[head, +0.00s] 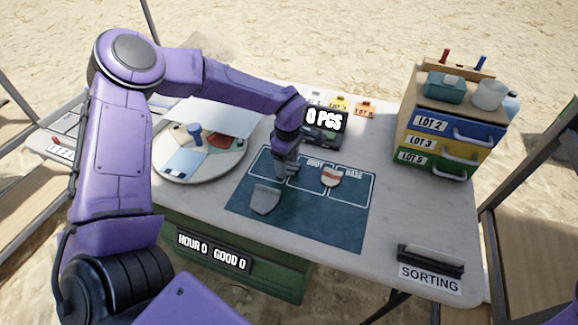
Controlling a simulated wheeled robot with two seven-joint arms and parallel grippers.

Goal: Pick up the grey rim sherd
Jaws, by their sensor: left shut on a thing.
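A grey sherd (265,201), taken as the grey rim sherd, shows over the left part of the dark blue mat (300,228). My left gripper (281,176) points down at its upper right end and is shut on it. The fingertips are small and partly hidden, so the exact grip and any gap under the sherd cannot be made out. A cream and red sherd (332,178) lies in an outlined box on the mat, right of the gripper. My right gripper is out of view.
A round sorting tray (172,176) with coloured sections stands left of the mat. A dark counter (323,133) reading "0 PCS" is behind it. A drawer cabinet (410,104) stands at the right, and a "SORTING" sign (429,278) at the front right. Table between them is clear.

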